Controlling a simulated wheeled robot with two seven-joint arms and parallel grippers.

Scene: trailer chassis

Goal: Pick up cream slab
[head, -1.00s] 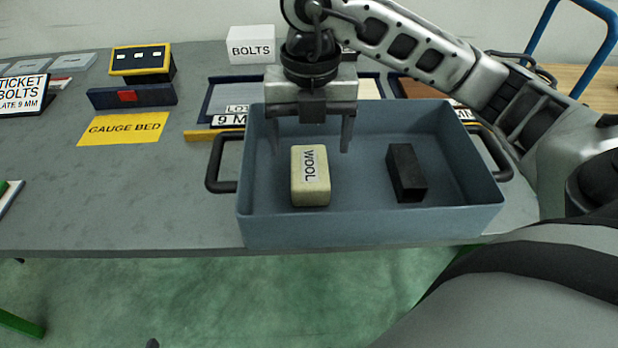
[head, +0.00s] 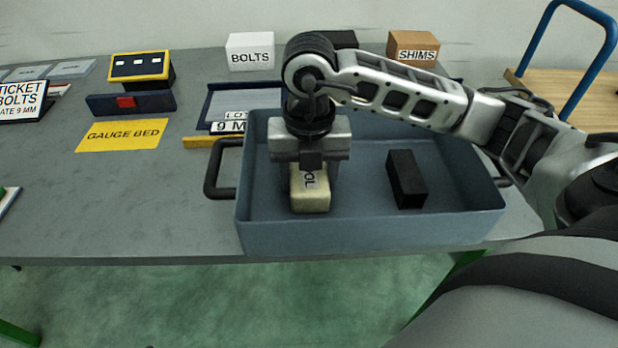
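The cream slab (head: 311,198) lies in the left half of the blue-grey tray (head: 370,233). It is a cream block with dark lettering on top, of which "OL" shows. My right gripper (head: 312,178) is down inside the tray, right over the slab and pointing downward. Its body covers the far part of the slab. The fingers are mostly hidden, so I cannot tell whether they touch the slab or how far apart they are. My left gripper is not in view.
A black block (head: 406,180) lies in the tray to the right of the slab. Behind stand a white BOLTS box (head: 250,52) and a brown SHIMS box (head: 413,48). A yellow GAUGE BED sign (head: 122,135) lies left.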

